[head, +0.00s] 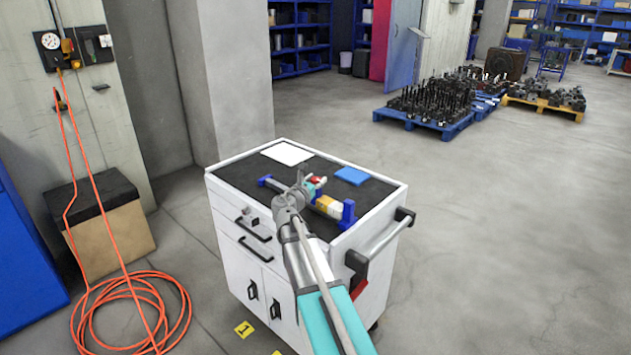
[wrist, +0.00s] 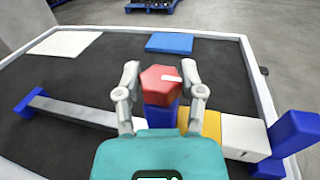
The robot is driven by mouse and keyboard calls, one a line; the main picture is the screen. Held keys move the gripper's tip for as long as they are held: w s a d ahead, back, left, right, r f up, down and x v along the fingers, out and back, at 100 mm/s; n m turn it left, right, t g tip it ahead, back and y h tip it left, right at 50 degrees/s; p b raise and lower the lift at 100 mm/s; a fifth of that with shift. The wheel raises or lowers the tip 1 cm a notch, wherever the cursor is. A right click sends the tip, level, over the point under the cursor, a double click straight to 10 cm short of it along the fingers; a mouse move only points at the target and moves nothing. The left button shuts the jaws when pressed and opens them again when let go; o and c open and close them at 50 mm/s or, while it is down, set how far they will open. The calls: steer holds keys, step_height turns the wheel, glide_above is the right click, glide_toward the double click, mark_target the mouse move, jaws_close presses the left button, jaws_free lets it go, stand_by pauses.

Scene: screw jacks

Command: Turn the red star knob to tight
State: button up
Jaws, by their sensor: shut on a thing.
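The red star knob (wrist: 160,86) has a light mark on its top and sits on a blue part of the screw jack. In the head view only a small bit of the red knob (head: 318,180) shows beside my gripper. My gripper (wrist: 161,88) is shut on the knob, one finger on its left and one on its right. The jack lies across the cart, with a grey bar (wrist: 75,112), a yellow section (wrist: 211,124), a white block (wrist: 243,134) and blue ends (wrist: 293,133). My gripper's body hides part of the jack.
The jack lies on the dark top of a white cart (head: 240,215). A white sheet (head: 287,153) and a blue pad (head: 352,176) lie flat near the far edge. Floor is free to the right. An orange hose (head: 135,310) coils at the left.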

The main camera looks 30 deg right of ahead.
steer(key=shift+w+m+g, duration=0.1)
steer(key=shift+m+g, duration=0.2)
steer(key=shift+g, duration=0.1)
steer(key=m+g+h, duration=0.2)
steer(key=m+g, duration=0.1)
steer(key=g, duration=0.1)
steer(key=shift+w, duration=0.15)
steer(key=m+g, duration=0.2)
steer(key=g, duration=0.1)
steer(key=m+g+h, duration=0.1)
steer(key=m+g, duration=0.1)
steer(key=g, duration=0.1)
steer(key=m+g, duration=0.1)
steer(key=g, duration=0.1)
steer(key=m+g+y, duration=0.1)
steer(key=m+g, duration=0.1)
steer(key=g, duration=0.1)
steer(key=shift+d, duration=0.1)
steer(key=shift+m+g+y, duration=0.6)
steer(key=shift+m+g, duration=0.3)
steer(key=shift+g, duration=0.4)
steer(key=shift+s, duration=0.25)
steer(key=o, duration=1.2)
steer(key=shift+w, duration=0.1)
steer(key=shift+v, duration=3.75)
